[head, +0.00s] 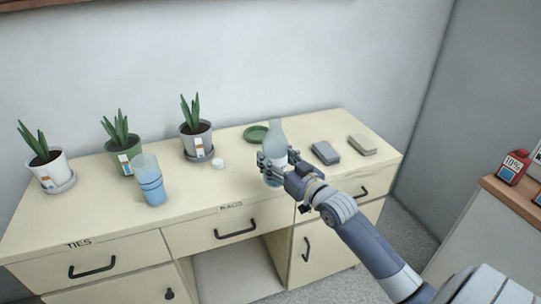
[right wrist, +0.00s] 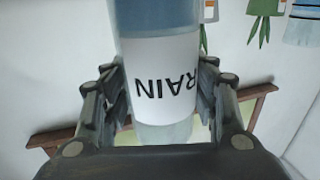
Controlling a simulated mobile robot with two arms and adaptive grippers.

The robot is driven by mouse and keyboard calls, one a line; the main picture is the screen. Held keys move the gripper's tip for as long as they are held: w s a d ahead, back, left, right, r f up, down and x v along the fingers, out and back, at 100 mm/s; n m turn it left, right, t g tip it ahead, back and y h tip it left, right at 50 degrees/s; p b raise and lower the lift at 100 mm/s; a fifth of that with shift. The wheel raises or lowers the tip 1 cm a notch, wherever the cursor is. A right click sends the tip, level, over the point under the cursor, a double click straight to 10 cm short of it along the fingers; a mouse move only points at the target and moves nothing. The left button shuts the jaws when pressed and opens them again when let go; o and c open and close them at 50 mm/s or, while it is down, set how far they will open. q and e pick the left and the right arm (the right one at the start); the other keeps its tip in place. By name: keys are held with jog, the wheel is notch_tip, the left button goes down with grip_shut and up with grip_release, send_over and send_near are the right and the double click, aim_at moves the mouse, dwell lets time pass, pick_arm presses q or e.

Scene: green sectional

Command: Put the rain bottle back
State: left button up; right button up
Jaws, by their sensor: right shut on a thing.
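The rain bottle (head: 277,137) is a pale clear bottle with blue liquid low inside. It stands upright over the right part of the cream desk (head: 235,199). In the right wrist view its white label reads RAIN (right wrist: 165,85), upside down. My right gripper (head: 272,163) is shut around the bottle's body, with a finger on each side. I cannot tell whether the bottle's base touches the desk top. My left gripper is not in view.
A green saucer (head: 255,133) lies just behind the bottle. A small white cap (head: 218,164) and a blue-banded glass (head: 149,180) stand to the left, with potted plants (head: 196,139) behind. Two small blocks, grey-blue (head: 326,153) and beige (head: 362,145), lie to the right.

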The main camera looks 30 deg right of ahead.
jog(key=w+d+f, duration=0.1)
jog(key=w, duration=0.2)
jog(key=w+d+f, duration=0.2)
jog(key=w, duration=0.2)
jog(key=w+d+f, duration=0.1)
jog(key=w, duration=0.2)
jog(key=shift+w+d+f, duration=0.25)
jog(key=shift+d, duration=0.1)
jog(key=shift+b, duration=0.3)
jog(key=shift+f, duration=0.2)
jog(key=o, duration=1.2)
jog(key=shift+s+r, duration=0.15)
jog(key=s, duration=1.1)
jog(key=shift+s+d+p, duration=0.1)
jog(key=shift+s+p, duration=0.2)
jog(key=shift+s, duration=0.1)
